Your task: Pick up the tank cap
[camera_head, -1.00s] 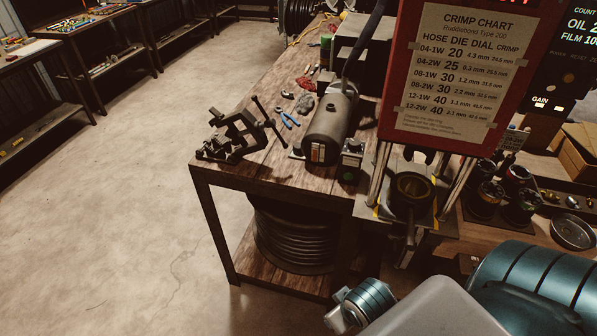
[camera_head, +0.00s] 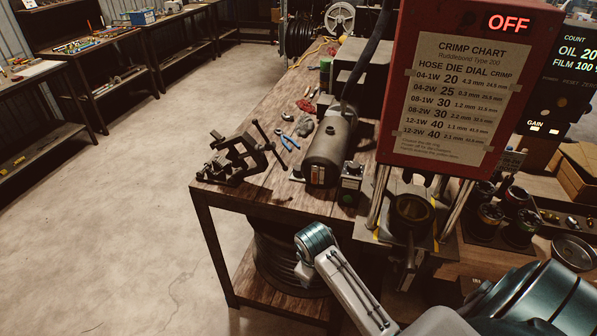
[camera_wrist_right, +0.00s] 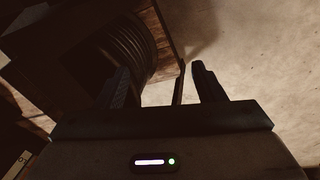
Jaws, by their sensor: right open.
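A grey cylindrical tank (camera_head: 327,152) lies on the wooden bench in the head view. A small dark round fitting (camera_head: 331,131) shows on its top; I cannot tell whether it is the tank cap or an opening. My right gripper (camera_wrist_right: 161,72) shows in the right wrist view with its two dark fingers apart and nothing between them. It points toward the floor and the coiled hose under the bench, away from the tank. In the head view my right arm reaches in from the lower right, in front of the bench. My left gripper is out of view.
The red crimper (camera_head: 462,85) with its chart stands right of the tank. A dark vise (camera_head: 238,158) sits at the bench's left front corner. Blue-handled pliers (camera_head: 289,141) lie beside the tank. A coiled hose (camera_head: 262,245) is on the lower shelf. Floor left is clear.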

